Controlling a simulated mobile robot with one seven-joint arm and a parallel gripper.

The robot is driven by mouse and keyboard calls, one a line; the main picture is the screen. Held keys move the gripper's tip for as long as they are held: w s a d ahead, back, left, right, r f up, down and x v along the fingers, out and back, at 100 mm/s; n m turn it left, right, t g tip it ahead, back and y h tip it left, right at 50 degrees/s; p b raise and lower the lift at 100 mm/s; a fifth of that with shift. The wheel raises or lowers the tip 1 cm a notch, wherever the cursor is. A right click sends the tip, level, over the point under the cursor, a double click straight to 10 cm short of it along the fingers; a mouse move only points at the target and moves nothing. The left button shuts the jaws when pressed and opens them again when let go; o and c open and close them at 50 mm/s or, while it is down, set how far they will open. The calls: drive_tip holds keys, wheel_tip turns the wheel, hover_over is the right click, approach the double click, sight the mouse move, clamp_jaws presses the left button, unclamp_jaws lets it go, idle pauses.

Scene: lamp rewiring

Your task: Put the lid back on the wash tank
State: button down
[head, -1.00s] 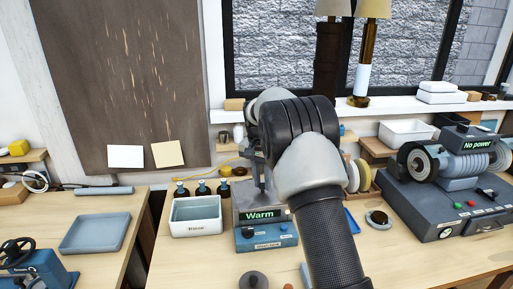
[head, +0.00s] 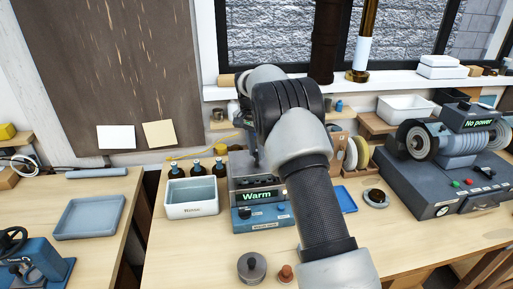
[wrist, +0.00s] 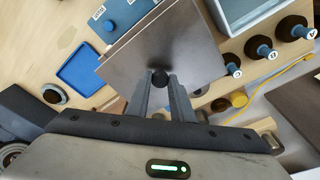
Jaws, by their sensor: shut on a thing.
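The wash tank (head: 257,196) is a grey box with a green "Warm" display, standing on a blue base (head: 265,217) on the bench. The lid (wrist: 155,50) is a flat grey metal plate with a black knob (wrist: 160,78). In the wrist view my gripper (wrist: 161,84) is shut on that knob, with the plate flat below the fingers. In the head view the lid and fingers are over the tank, partly hidden by my arm. I cannot tell whether the lid touches the tank's rim.
A white rinse tray (head: 192,209) and several dark bottles (head: 198,168) stand left of the tank. A blue tray (head: 345,200) and a grinder marked "No power" (head: 450,165) are to the right. A grey weight-like piece (head: 252,267) and a brown knob (head: 286,273) lie in front.

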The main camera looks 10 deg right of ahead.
idle(0.4)
drive_tip(key=shift+f+b, duration=0.95)
drive_tip(key=shift+f, duration=1.1)
drive_tip(key=shift+f, duration=0.25)
drive_tip(key=c, duration=1.5)
unclamp_jaws()
drive_tip(key=shift+o, duration=0.2)
